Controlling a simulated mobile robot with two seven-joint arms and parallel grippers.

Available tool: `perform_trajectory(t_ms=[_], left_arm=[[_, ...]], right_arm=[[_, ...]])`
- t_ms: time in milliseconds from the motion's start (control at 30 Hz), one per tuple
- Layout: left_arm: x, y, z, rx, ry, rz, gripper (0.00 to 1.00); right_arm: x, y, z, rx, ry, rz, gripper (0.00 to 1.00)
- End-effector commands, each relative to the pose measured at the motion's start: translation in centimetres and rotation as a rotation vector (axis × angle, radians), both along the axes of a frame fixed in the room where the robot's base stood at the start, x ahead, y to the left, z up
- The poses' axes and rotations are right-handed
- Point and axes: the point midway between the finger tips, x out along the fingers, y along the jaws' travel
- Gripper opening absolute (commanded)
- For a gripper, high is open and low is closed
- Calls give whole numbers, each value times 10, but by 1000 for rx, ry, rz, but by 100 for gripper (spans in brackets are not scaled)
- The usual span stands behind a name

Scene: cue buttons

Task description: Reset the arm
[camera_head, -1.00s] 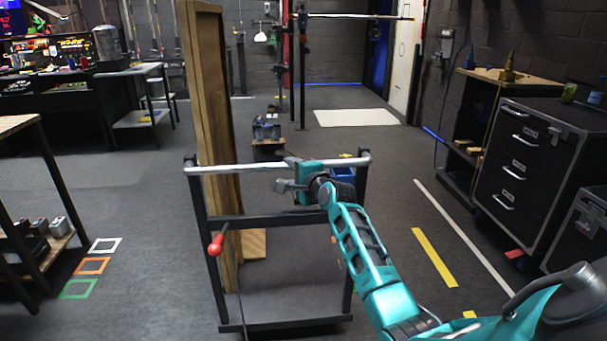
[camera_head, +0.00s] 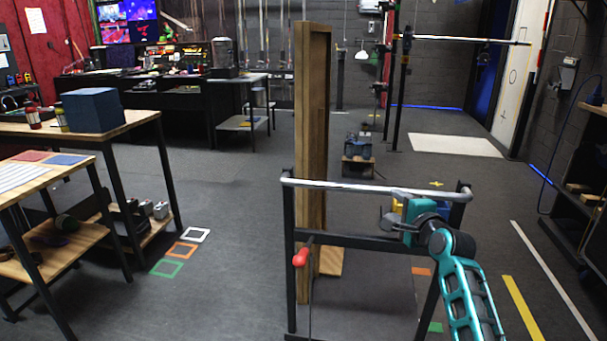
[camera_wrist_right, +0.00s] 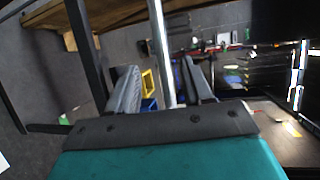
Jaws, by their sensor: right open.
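My right gripper (camera_head: 390,219) is at the end of the teal arm, near the metal push bar (camera_head: 345,186) of a black-framed cart. It sits right of the bar's middle and a little below it in the head view. In the right wrist view, the two grey fingers of the right gripper (camera_wrist_right: 163,82) are apart. The pale bar (camera_wrist_right: 158,30) shows between them in the picture; I cannot tell whether it lies within the jaws or beyond them. Nothing is held. My left gripper is in neither view.
Wooden tables (camera_head: 140,119) with a blue box (camera_head: 93,109) stand left. Floor between tables and cart is open. A dark bench (camera_head: 590,200) is at right.

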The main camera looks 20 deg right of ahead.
Motion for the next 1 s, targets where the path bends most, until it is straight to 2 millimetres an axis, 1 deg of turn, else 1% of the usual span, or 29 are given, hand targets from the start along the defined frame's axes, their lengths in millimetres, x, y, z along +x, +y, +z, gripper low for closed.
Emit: perform_trajectory(t_ms=[67,133,167,267,367,400,467,500,567,600,700,800,900,1000], left_arm=[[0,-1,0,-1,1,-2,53],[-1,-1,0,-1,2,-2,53],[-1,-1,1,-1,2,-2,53],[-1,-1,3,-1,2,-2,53],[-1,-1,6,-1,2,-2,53],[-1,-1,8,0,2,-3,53],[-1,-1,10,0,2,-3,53],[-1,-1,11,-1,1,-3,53],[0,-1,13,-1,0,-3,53],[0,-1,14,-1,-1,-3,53],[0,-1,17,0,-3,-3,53],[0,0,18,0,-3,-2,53],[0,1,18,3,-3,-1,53],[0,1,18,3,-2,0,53]], right_arm=[[0,1,-1,-5,3,1,51],[-3,5,-8,-38,20,12,51],[-6,9,-14,-65,34,20,51],[-22,31,-47,-236,110,78,51],[-53,66,-93,-499,213,188,51],[-69,82,-112,-614,250,245,51],[-95,108,-138,-781,295,338,51],[-114,125,-153,-889,317,403,51],[-143,151,-174,-1042,340,504,51],[-164,168,-186,-1136,348,570,51],[-209,204,-205,-1335,343,716,51],[-245,231,-215,-1475,320,823,51],[-266,247,-219,-1559,299,888,51],[-275,254,-220,-1597,287,913,51]])
